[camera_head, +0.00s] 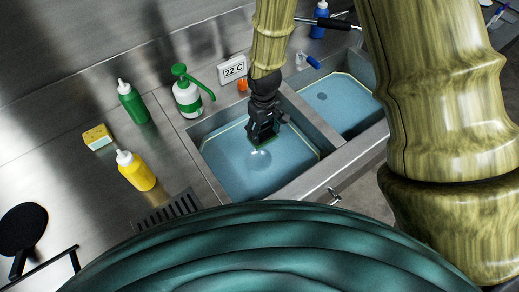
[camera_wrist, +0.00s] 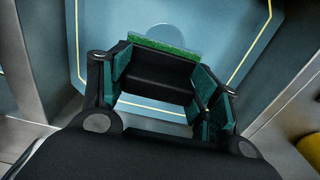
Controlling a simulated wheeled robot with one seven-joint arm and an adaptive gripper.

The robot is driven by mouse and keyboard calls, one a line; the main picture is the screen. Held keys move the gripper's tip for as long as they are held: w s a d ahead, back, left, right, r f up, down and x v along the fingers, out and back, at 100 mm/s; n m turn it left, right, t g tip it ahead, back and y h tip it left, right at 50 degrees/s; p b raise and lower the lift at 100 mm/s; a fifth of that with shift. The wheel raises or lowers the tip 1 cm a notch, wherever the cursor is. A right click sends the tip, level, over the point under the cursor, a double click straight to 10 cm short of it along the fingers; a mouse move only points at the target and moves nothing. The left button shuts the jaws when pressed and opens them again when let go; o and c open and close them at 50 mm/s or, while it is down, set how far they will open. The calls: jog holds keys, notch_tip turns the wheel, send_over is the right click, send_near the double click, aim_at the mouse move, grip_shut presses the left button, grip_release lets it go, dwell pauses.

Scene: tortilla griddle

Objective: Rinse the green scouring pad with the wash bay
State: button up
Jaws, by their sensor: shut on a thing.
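The green scouring pad (camera_wrist: 163,46) shows as a green strip at the tips of my gripper's fingers in the wrist view. My gripper (camera_head: 263,140) is shut on the pad and points down into the left sink basin (camera_head: 230,182) of the wash bay. The basin looks blue, with a yellow line around its inside and a round drain (camera_head: 260,160) near the middle. In the wrist view my gripper (camera_wrist: 165,70) is over the basin floor. Most of the pad is hidden by the fingers. I cannot tell whether it touches the water or the floor.
A second basin (camera_head: 340,112) lies to the right across a metal divider. On the counter left stand a green bottle (camera_head: 133,103), a green-and-white pump bottle (camera_head: 187,97), a yellow bottle (camera_head: 136,172) and a yellow sponge (camera_head: 97,137). A "22 C" display (camera_head: 233,71) stands behind.

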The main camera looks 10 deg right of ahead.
jog(key=shift+r+p, duration=0.95)
jog(key=shift+r, duration=0.6)
